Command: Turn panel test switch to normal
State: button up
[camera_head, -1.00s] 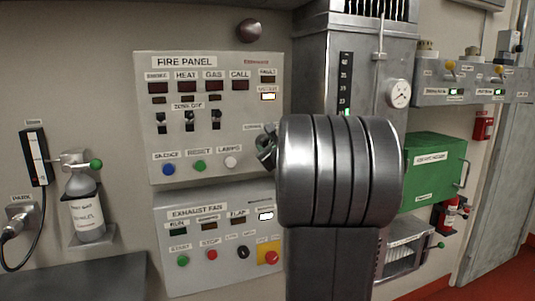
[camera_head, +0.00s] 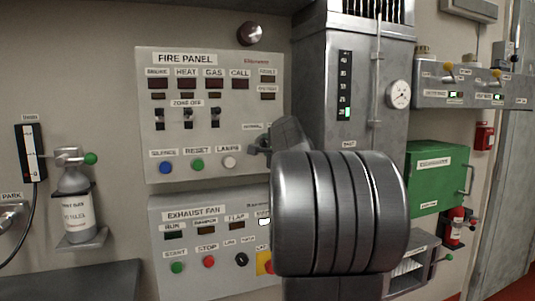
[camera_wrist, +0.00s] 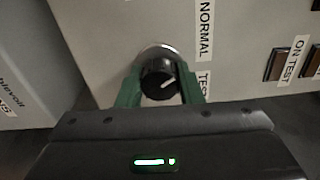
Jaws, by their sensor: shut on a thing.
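The panel test switch (camera_wrist: 158,82) is a round black knob with a white pointer line, seen in the wrist view. The line slants right and slightly up in that view. The NORMAL label (camera_wrist: 204,30) is beyond it, and the TEST label (camera_wrist: 203,84), partly hidden, is to its right. My gripper (camera_wrist: 160,88) has its green fingers shut on the knob, one on each side. In the head view my gripper (camera_head: 264,146) is at the lower right of the fire panel (camera_head: 225,120), and my arm hides the knob. The on-test lamp (camera_wrist: 278,64) is dark.
The exhaust fan panel (camera_head: 195,245) is just below, with a lit white lamp (camera_head: 264,221). A grey column with a gauge (camera_head: 398,94) stands close on the right. A green box (camera_head: 436,175) is further right. A bottle (camera_head: 77,212) hangs at the left.

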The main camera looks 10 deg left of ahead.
jog(key=shift+f+n+b, duration=0.15)
jog(key=shift+n+b, duration=0.7)
jog(key=shift+n, duration=0.45)
jog(key=o, duration=1)
jog(key=shift+c, duration=0.2)
jog(key=b+v, duration=0.2)
jog(key=v, duration=1.1)
jog(key=shift+s+d, duration=0.25)
jog(key=shift+s, duration=0.1)
jog(key=shift+w, duration=0.1)
